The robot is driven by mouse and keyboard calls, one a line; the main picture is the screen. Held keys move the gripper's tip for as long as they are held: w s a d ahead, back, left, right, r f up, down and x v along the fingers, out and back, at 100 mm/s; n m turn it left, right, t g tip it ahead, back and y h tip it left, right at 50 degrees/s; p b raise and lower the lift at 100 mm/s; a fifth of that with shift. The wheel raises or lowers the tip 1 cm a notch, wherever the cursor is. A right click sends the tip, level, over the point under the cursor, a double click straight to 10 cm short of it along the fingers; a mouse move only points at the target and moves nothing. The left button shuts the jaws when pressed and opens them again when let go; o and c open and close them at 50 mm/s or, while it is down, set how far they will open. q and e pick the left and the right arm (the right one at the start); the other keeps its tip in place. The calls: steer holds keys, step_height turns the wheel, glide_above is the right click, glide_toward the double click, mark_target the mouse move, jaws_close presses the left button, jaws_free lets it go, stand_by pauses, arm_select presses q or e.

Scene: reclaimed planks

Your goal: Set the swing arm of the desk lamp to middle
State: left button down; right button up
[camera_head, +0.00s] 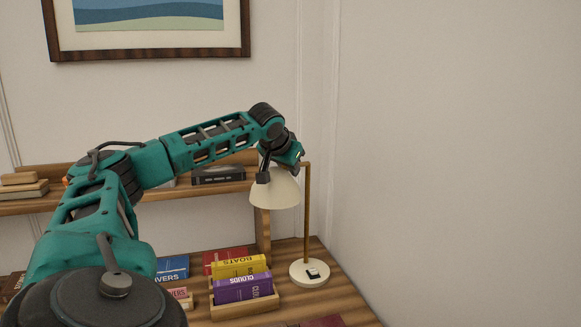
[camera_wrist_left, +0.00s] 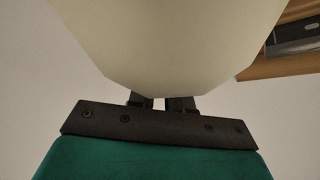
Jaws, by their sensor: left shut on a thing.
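The desk lamp stands near the right end of the wooden desk, with a round cream base (camera_head: 309,272), an upright brass post (camera_head: 307,215) and a cream shade (camera_head: 275,193) to the left of the post. My left gripper (camera_head: 263,176) is at the shade, reaching over it from behind and above. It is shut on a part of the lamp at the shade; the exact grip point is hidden. In the left wrist view the shade (camera_wrist_left: 165,40) fills the upper middle and hides the fingertips of the gripper (camera_wrist_left: 161,103). My right gripper is not in view.
Left of the lamp base a wooden box (camera_head: 245,310) holds upright books, among them a yellow book (camera_head: 238,267) and a purple book (camera_head: 243,288). The wall (camera_head: 450,160) stands close on the right.

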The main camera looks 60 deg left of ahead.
arm_select(q)
steer(key=c, duration=1.1)
jaws_free()
steer(key=shift+s+r, duration=0.1)
steer(key=v, duration=1.2)
steer(key=shift+s+d+r, duration=0.2)
